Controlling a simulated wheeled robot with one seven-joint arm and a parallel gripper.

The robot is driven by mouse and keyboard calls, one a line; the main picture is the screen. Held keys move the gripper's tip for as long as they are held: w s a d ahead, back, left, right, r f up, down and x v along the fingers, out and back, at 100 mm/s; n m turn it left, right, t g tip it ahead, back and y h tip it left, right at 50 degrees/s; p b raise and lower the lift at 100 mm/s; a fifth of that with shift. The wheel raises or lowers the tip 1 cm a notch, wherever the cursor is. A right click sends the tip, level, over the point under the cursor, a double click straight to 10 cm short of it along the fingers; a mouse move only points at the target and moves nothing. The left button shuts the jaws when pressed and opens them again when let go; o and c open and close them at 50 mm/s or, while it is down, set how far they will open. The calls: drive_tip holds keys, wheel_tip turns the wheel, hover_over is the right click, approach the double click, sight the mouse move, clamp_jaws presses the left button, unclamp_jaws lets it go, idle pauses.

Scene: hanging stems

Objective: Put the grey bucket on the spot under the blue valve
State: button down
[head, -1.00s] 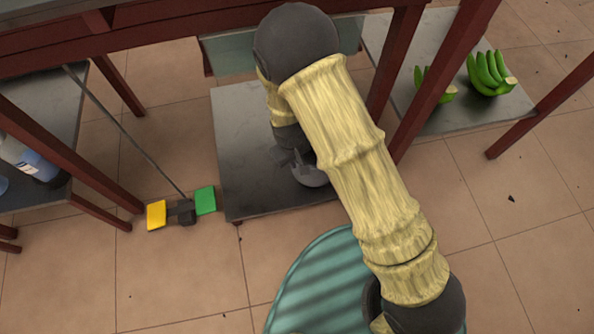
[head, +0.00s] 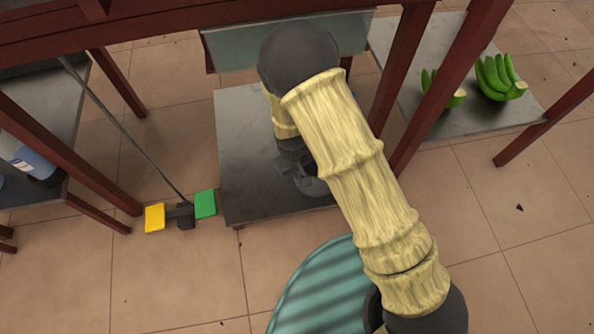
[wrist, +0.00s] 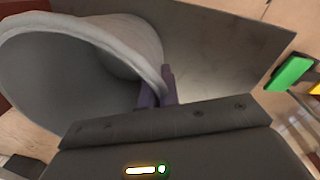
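The grey bucket (wrist: 70,65) fills the upper left of the wrist view, its wide mouth towards the camera. My gripper (wrist: 158,92) has its two purple-grey fingers close together on the bucket's rim, one on each side of the wall. In the head view my gripper (head: 296,160) hangs over the dark grey slab (head: 250,130), and only a small grey part of the bucket (head: 310,184) shows below it. My arm hides the rest. I cannot make out the blue valve or the spot under it; a tiny blue patch shows beside my arm.
A yellow pad (head: 155,218) and a green pad (head: 205,204) on a rod stand left of the slab. Dark red table legs (head: 398,75) flank it. Green bananas (head: 498,78) lie on a right-hand shelf. A ridged teal round object (head: 325,290) is in front. Floor at lower left is clear.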

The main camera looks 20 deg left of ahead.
drive_tip(key=c, duration=2)
unclamp_jaws()
drive_tip(key=shift+f, duration=0.15)
drive_tip(key=shift+c, duration=0.2)
drive_tip(key=o, duration=0.4)
wheel_tip(320, 180, up, 12)
drive_tip(key=p, duration=0.7)
drive_tip(key=shift+s+a+p, duration=0.25)
drive_tip(key=shift+s+p, duration=0.1)
drive_tip(key=s+d+r+p, duration=0.2)
drive_tip(key=s+d, duration=0.4)
drive_tip(key=s, duration=0.4)
drive_tip(key=shift+s+d+r+p, duration=0.15)
drive_tip(key=shift+p, duration=0.4)
